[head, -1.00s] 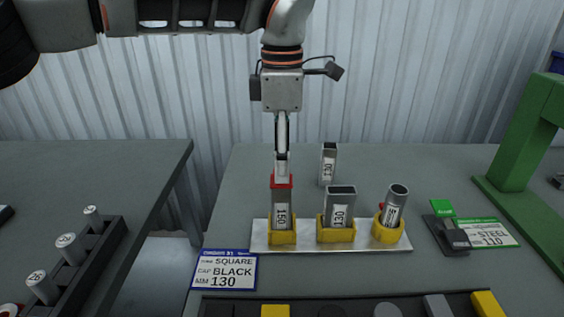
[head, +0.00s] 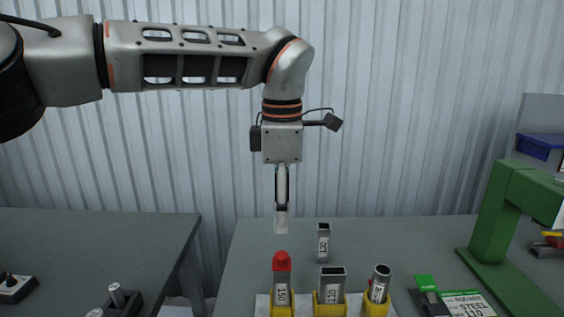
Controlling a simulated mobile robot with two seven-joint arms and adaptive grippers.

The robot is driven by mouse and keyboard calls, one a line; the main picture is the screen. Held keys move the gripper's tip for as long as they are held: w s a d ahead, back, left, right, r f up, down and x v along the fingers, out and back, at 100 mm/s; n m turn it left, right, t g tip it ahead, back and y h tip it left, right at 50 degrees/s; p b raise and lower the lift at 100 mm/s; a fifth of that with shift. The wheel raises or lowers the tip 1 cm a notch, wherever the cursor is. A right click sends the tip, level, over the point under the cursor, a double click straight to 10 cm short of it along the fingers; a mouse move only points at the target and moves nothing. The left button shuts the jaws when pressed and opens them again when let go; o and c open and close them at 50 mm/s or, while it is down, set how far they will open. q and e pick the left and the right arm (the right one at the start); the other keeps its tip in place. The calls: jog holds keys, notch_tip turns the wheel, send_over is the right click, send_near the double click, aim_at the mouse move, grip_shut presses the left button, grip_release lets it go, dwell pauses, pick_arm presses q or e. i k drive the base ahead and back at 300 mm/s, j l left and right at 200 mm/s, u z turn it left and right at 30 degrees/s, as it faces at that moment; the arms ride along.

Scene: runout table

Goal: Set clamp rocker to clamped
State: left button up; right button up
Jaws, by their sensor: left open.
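A small dark block (head: 432,303) with a raised green tab (head: 425,282) sits at the lower right in the head view. It looks like the clamp rocker, but its lower part is cut off and I cannot read its setting. My left gripper (head: 281,222) is open and empty, pointing down above a square grey tube marked 150 (head: 281,297) with a red cap (head: 281,261). A gap shows between fingertips and cap. The gripper is well to the left of the block. My right gripper is not in view.
The tube stands in a yellow holder beside a square tube (head: 331,285) and a tilted round tube (head: 378,284). Another tube (head: 323,242) stands behind. A sign (head: 467,303) lies right of the block, near a green frame (head: 492,240). A knobbed box (head: 14,287) is on the left table.

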aim_at(432, 298)
jog(key=k, duration=1.35)
